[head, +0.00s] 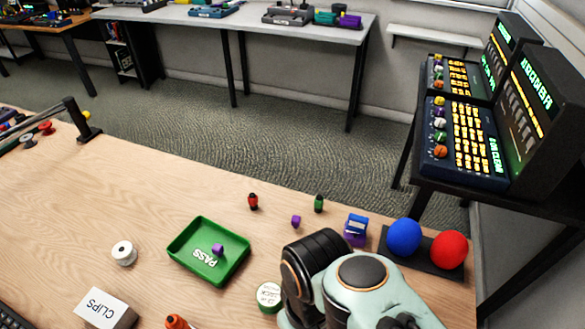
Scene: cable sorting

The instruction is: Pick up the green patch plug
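The green patch plug (319,204) stands upright near the far edge of the wooden table, with a dark top. A small purple block (296,221) is to its left, and a red and black plug (253,202) stands farther left. My arm's pale green and black links fill the bottom right of the head view, nearer the camera than the plug. My gripper's fingers do not show, so I cannot see where they are or whether they hold anything. The green plug stands clear of the visible arm links.
A green PASS tray (197,237) holds a purple piece (218,249). A blue and purple block (355,230) and blue (405,236) and red (449,249) balls are right of the plug. A white spool (124,253) and CLIPS block (103,308) are at left.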

